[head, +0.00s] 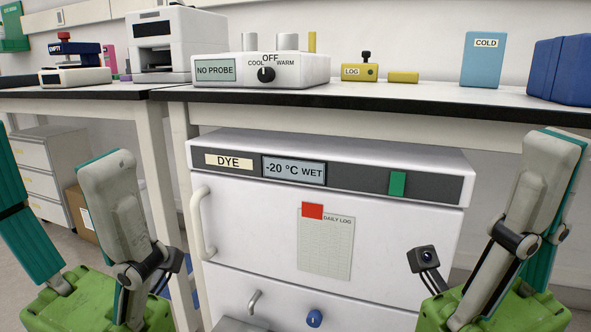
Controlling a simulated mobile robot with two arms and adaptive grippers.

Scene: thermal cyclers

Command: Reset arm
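My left gripper (57,150) is at the lower left of the head view, pointing up, with its two grey and teal fingers wide apart and nothing between them. My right gripper (562,150) is at the lower right, also pointing up. One of its fingers shows, with clear space beside its teal pad; the other finger is out of the picture. Neither gripper holds anything that I can see. Both are in front of the bench, with the white DYE freezer (260,235) between them.
The black-edged bench top (430,98) carries a NO PROBE controller (300,72), a yellow LOG block (360,73), a blue COLD box (483,62) and a dark blue box (570,70). The freezer's handle (200,222) sticks out near my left gripper. A drawer cabinet (40,165) stands at left.

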